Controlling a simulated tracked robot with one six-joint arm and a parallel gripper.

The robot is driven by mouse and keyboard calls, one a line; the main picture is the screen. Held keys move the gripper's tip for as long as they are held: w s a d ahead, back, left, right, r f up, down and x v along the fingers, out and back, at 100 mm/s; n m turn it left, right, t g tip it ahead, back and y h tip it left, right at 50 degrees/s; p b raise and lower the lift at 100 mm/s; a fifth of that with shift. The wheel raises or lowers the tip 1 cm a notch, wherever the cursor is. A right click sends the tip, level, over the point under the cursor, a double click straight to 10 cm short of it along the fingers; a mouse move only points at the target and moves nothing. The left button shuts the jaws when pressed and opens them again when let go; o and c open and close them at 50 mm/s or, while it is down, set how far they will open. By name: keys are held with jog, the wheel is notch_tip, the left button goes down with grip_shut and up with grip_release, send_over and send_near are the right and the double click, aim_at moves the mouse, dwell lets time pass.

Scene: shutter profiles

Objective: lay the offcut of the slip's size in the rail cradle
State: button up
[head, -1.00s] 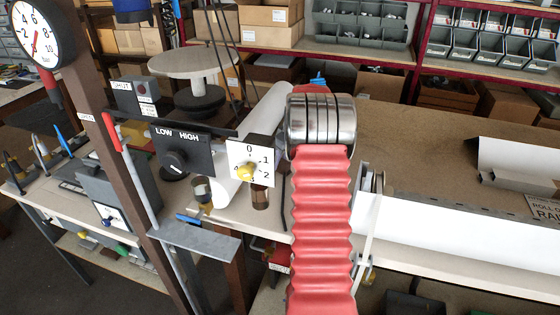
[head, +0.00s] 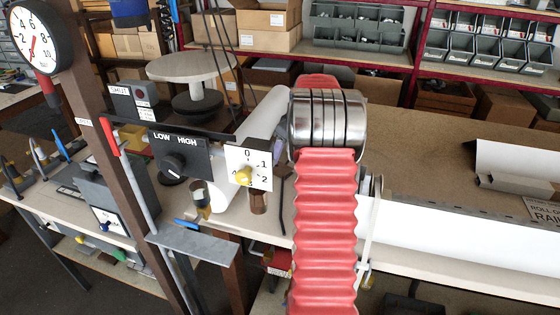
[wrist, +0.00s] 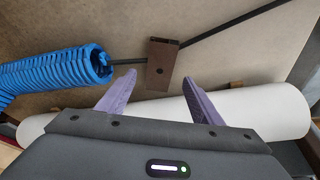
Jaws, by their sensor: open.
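In the wrist view my gripper (wrist: 152,80) is open, its two purple fingers spread with nothing between them. A brown block (wrist: 161,64) with a small hole lies beyond the fingertips, apart from them as far as I can tell. A long white roll (wrist: 270,112) runs across behind the fingers. A sign partly reading "ROLL-O… RAI…" (head: 543,208) stands at the right edge, by a long white strip (head: 460,232). I cannot make out the slip, the offcut or the cradle for certain.
A blue coiled hose (wrist: 55,75) and a thin black rod (wrist: 225,25) lie near the gripper. In the head view, a LOW/HIGH panel (head: 180,158), a numbered dial (head: 248,166) and a brown post (head: 125,170) stand left of my arm. The brown bench top (head: 420,150) is largely clear.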

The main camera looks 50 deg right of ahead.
jog(key=shift+v, duration=2.7)
jog(key=shift+o, duration=0.4)
